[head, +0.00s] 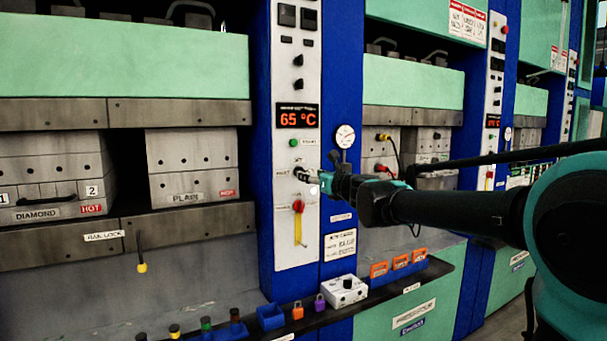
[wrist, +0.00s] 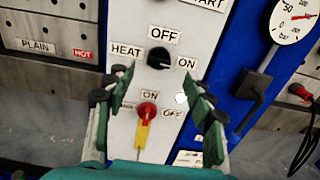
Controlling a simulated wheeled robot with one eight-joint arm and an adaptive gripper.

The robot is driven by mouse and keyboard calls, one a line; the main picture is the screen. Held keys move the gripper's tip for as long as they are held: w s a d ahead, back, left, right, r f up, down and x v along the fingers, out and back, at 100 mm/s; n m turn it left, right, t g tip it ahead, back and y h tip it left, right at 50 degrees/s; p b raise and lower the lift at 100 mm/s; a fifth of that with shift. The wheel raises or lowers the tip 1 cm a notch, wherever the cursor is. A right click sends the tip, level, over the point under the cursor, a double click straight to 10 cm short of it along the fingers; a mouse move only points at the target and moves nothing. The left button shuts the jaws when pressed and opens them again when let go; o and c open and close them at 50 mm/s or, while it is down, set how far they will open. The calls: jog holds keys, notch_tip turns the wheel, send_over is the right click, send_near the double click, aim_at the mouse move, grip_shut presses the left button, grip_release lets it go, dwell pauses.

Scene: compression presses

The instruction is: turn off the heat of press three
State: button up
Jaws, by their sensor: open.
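The black heat knob (wrist: 159,58) is on the white control panel in the wrist view, with an OFF label above it, HEAT to its left and ON to its right. Which way its pointer faces is too small to tell. My gripper (wrist: 158,73) is open, with its fingers reaching toward the knob from below, one on each side. Nothing is between the fingers. The panel's display (head: 298,116) reads 65 °C.
A red rotary switch (wrist: 147,110) with a yellow plate sits just below the knob, between my fingers in the picture. A black handle (wrist: 255,92) and a pressure gauge (wrist: 292,17) are to the right. A ledge (head: 405,300) with padlocks and a white box runs below.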

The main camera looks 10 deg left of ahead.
jog(key=x, duration=0.6)
jog(key=shift+w+a, duration=0.1)
jog(key=shift+a, duration=0.05)
jog(key=shift+c, duration=0.2)
jog(key=c, duration=1.1)
jog(key=shift+n, duration=0.4)
jog(key=n, duration=1.6)
jog(key=shift+a+f+n, duration=0.2)
jog(key=shift+f+n, duration=0.05)
jog(key=shift+n, duration=0.45)
